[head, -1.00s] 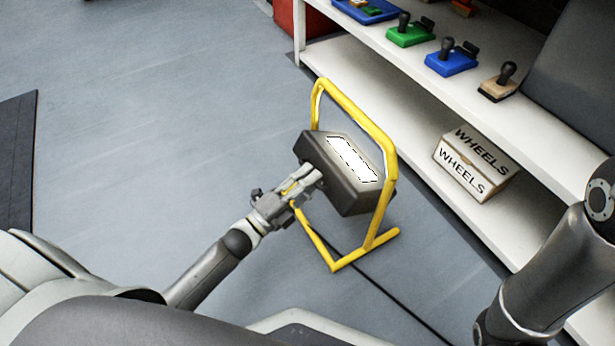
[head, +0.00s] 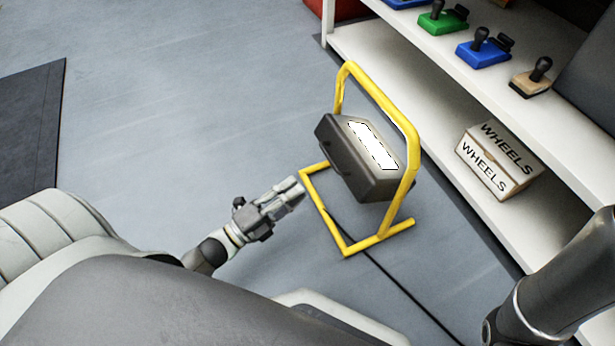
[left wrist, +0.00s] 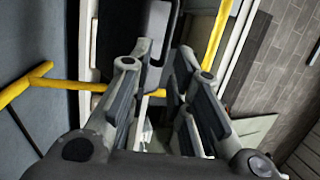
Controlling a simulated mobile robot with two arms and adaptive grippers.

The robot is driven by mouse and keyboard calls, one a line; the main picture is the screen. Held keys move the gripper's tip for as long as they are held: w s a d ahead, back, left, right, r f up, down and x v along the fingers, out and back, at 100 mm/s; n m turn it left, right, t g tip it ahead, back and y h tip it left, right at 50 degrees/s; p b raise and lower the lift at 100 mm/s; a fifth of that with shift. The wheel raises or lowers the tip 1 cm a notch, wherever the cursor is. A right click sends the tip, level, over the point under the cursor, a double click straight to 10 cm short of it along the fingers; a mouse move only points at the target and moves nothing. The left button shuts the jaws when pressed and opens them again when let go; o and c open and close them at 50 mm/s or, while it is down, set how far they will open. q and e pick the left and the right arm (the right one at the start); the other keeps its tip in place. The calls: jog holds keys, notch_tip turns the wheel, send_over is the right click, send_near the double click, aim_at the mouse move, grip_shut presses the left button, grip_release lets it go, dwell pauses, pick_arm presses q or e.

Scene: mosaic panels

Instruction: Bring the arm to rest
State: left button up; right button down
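My left gripper (head: 291,192) is low over the floor, left of a yellow tubular stand (head: 411,150) and apart from it. In the left wrist view its fingers (left wrist: 165,75) stand apart with nothing between them, so it is open and empty. The stand carries a dark grey box-like work light (head: 340,160) with a bright white panel. In the left wrist view, yellow tubes (left wrist: 60,83) of the stand show beyond the fingers. My right arm comes in at the lower right; its gripper is out of the picture.
A white shelf unit (head: 385,105) stands at the right. It bears a box marked WHEELS (head: 487,172) below, and green (head: 442,20), blue (head: 484,52) and tan (head: 530,84) handled blocks above. A dark mat (head: 35,120) lies at the left. The floor between is clear.

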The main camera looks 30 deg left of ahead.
pick_arm(q)
jog(key=shift+s+a, duration=0.25)
jog(key=shift+s, duration=0.2)
